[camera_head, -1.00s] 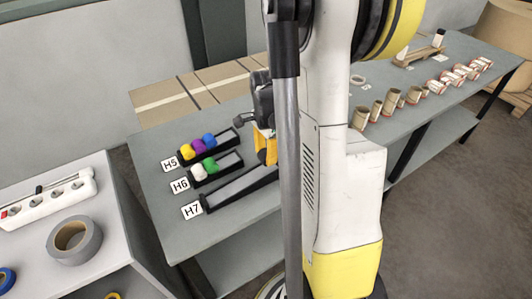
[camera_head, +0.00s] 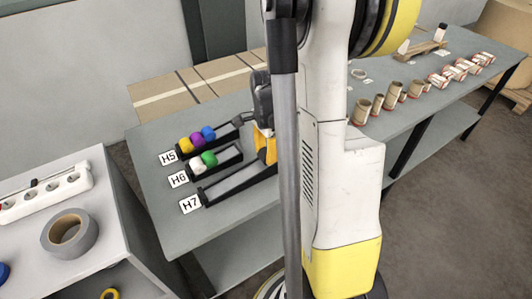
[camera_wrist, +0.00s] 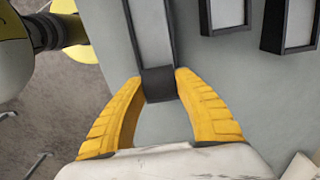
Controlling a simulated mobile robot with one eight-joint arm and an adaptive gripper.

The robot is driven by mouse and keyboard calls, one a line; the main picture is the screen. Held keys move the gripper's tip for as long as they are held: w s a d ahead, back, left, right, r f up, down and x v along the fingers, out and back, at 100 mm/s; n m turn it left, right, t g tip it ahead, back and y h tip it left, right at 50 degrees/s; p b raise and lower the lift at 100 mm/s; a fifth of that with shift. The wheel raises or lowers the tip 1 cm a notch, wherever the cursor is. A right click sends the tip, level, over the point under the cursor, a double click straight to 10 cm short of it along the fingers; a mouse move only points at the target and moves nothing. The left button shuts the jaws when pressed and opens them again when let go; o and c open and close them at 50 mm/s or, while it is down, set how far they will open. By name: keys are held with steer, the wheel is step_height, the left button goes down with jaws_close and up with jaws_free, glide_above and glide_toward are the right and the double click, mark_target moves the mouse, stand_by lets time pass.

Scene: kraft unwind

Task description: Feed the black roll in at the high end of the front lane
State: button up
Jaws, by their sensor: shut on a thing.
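The black roll (camera_wrist: 158,84) is between the fingertips of my gripper (camera_wrist: 157,86) in the wrist view. My gripper is shut on it. The roll is at the near end of the front lane, H7 (camera_wrist: 151,35), in line with it; whether it rests in the lane or is just above it I cannot tell. In the head view the H7 lane (camera_head: 235,184) is an empty dark-walled channel, and its far right end is hidden behind my arm. One yellow finger of my gripper (camera_head: 265,146) shows there; the roll is hidden.
Lane H6 (camera_head: 225,168) holds a white and a green roll. Lane H5 (camera_head: 225,130) holds yellow, purple and blue rolls. Several cardboard tubes (camera_head: 390,99) stand farther right on the table. A grey tape roll (camera_head: 69,233) lies on the left bench.

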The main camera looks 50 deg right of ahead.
mark_target(266, 152)
steer(key=shift+f, duration=0.25)
steer(key=o, duration=1.1)
steer(key=o, duration=0.3)
steer(key=shift+o, duration=0.2)
step_height(266, 152, up, 9)
steer(key=p, duration=0.6)
steer(key=shift+f, duration=0.15)
